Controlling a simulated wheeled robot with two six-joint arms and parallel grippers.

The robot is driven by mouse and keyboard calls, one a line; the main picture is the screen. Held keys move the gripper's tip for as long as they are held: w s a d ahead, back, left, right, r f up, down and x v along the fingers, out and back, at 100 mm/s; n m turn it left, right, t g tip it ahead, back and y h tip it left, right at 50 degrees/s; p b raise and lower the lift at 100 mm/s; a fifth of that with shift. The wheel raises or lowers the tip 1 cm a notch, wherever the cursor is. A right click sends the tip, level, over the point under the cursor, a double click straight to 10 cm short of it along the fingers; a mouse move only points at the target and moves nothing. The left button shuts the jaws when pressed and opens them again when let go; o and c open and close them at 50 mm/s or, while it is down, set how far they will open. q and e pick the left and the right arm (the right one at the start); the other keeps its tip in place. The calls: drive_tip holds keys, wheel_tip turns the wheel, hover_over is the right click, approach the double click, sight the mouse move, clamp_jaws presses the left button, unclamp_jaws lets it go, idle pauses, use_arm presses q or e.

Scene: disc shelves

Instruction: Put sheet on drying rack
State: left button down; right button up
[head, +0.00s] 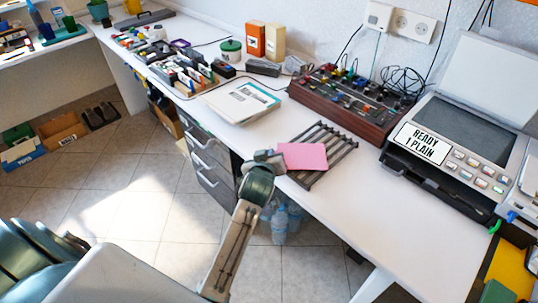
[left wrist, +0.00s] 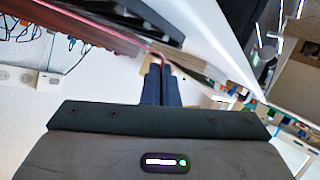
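The pink sheet (head: 305,157) is over the near middle part of the dark slatted drying rack (head: 337,154), which lies on the white desk. My left gripper (head: 277,158) is at the sheet's left edge, over the desk's front edge. Its fingers (left wrist: 160,85) are close together in the left wrist view, with the sheet (left wrist: 152,48) showing there as a thin pink edge at the fingertips. The sheet looks flat and level. I cannot tell whether it touches the rack's bars. My right gripper is not in view.
A printer (head: 455,135) with a "READY 1 PLAIN" label stands right of the rack. A brown mixer-like box (head: 350,100) with knobs is behind it. A white booklet (head: 240,101) lies to the left. The desk (head: 385,225) in front of the printer is clear.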

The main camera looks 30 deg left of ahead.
use_arm(q)
drive_tip(key=c, duration=2.1)
unclamp_jaws()
drive_tip(key=shift+f+b, duration=0.3)
drive_tip(key=shift+f, duration=0.3)
drive_tip(key=shift+c, duration=0.2)
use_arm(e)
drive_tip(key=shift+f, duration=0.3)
use_arm(q)
drive_tip(key=o, duration=0.5)
